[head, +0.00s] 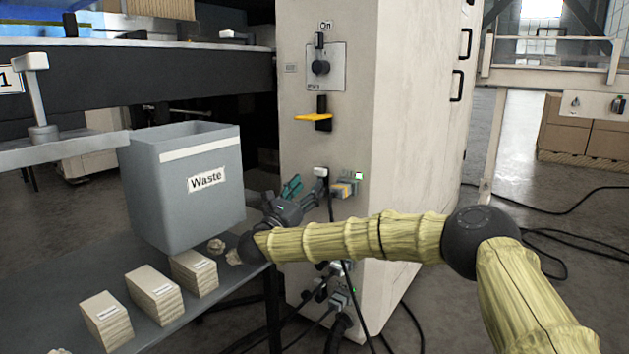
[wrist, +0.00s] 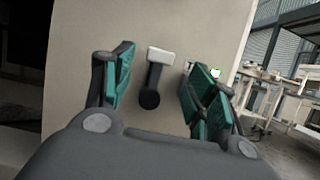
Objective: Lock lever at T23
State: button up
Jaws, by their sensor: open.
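A small lever with a pale block at its top and a black knob hanging below (wrist: 150,98) is on the cabinet face, between my gripper's fingers in the wrist view. In the head view its pale top (head: 321,171) shows just right of the fingers. My gripper (head: 303,189) is open and empty, with teal finger pads; the wrist view shows both fingers (wrist: 157,75) spread either side of the lever. No T23 label is readable.
The pale cabinet (head: 395,130) carries a yellow handle (head: 312,117) and an On switch (head: 320,67) above. A grey waste bin (head: 188,210) and cardboard stacks (head: 194,273) stand on a bench at left. Cables hang below.

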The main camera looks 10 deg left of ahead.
jog(key=shift+v, duration=2.85)
jog(key=shift+f, duration=0.1)
